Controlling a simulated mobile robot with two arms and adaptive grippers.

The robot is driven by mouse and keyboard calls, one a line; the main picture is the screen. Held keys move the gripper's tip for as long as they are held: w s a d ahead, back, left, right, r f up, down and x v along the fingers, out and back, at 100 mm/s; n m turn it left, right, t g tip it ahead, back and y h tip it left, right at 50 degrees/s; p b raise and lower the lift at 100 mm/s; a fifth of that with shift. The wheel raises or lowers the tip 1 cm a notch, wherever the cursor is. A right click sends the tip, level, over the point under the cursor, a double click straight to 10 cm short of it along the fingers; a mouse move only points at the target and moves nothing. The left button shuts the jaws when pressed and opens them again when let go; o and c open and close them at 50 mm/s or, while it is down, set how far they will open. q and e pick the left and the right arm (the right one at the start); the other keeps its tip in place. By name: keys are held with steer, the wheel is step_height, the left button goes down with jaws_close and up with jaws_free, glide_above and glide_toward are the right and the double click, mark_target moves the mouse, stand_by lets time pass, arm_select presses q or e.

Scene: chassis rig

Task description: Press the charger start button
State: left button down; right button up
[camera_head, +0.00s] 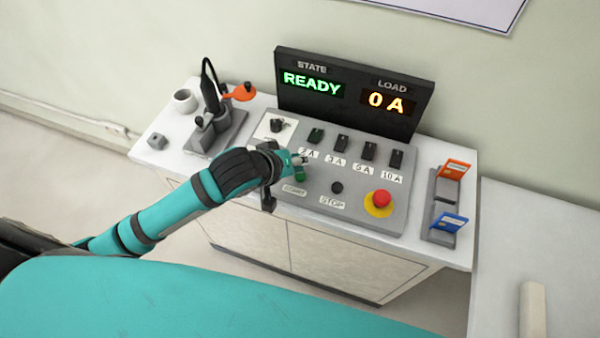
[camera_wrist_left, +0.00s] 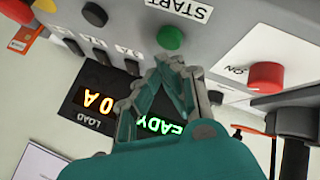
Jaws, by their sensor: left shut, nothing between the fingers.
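The green start button (camera_head: 300,174) sits on the grey control panel (camera_head: 345,215) above the START label (camera_head: 294,191). In the left wrist view, which is upside down, the green button (camera_wrist_left: 170,37) is whole and uncovered. My left gripper (camera_head: 299,161) is shut and empty, its fingertips close to the button. In the wrist view its closed fingertips (camera_wrist_left: 172,62) show just below the button with a small gap in the picture; I cannot tell whether they touch it. The display (camera_head: 350,95) reads READY and 0 A. My right gripper is not in view.
The black stop button (camera_head: 337,187) and the red emergency button (camera_head: 379,198) lie to the right. Several black switches (camera_head: 342,143) stand behind. A charger connector (camera_head: 212,120) and a white cup (camera_head: 185,101) are at left. A card holder (camera_head: 440,205) is at right.

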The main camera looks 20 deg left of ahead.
arm_select(q)
steer(key=shift+f, duration=0.15)
stand_by(0.6)
steer(key=shift+f, duration=0.25)
steer(key=shift+f, duration=0.5)
stand_by(0.6)
stand_by(0.3)
steer(key=shift+r+p, duration=0.9)
steer(key=shift+p, duration=0.45)
step_height(320, 180, up, 5)
steer(key=p, duration=0.6)
